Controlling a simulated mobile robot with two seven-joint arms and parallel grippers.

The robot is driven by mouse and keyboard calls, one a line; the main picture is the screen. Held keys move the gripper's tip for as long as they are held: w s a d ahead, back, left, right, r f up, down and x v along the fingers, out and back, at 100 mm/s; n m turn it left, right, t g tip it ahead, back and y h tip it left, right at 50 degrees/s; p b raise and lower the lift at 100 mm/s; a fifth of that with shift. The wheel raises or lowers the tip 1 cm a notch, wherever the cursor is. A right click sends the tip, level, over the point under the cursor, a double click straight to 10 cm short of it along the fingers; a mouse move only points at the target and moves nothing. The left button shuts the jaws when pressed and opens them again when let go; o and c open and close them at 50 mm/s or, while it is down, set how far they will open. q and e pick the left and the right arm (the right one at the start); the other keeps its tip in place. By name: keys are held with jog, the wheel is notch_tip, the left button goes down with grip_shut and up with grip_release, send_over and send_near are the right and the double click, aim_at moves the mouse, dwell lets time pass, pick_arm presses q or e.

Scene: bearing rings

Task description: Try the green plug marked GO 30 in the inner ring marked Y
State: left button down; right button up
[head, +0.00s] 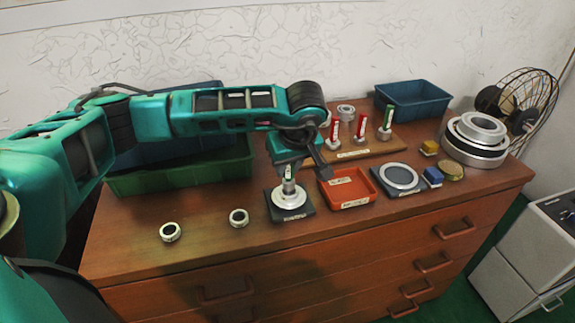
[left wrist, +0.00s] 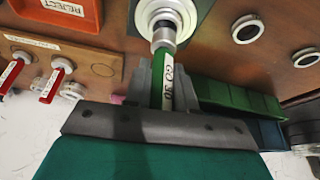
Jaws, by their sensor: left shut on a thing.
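My left gripper (head: 287,168) is shut on the green plug (left wrist: 163,82), whose handle label reads GO 30 in the left wrist view. The plug points down, its metal end (left wrist: 164,36) over the middle of a pale round piece (head: 289,199) on a dark square pad (head: 303,213). How far the end sits in it is hidden. Two loose steel rings, one at left (head: 170,232) and one nearer the pad (head: 238,217), lie on the wooden top. I cannot read a Y on any ring. My right gripper is not in view.
A red tray (head: 349,202) marked REJECT is right of the pad. Behind it a wooden rack (head: 345,157) holds red-handled plugs and another green-handled plug (head: 387,118). A green bin (head: 182,180) stands behind left. A dark pad with a grey disc (head: 399,176) lies further right.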

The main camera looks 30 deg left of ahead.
pick_arm(q)
jog(key=shift+r+p, duration=1.35)
jog(key=shift+r, duration=0.8)
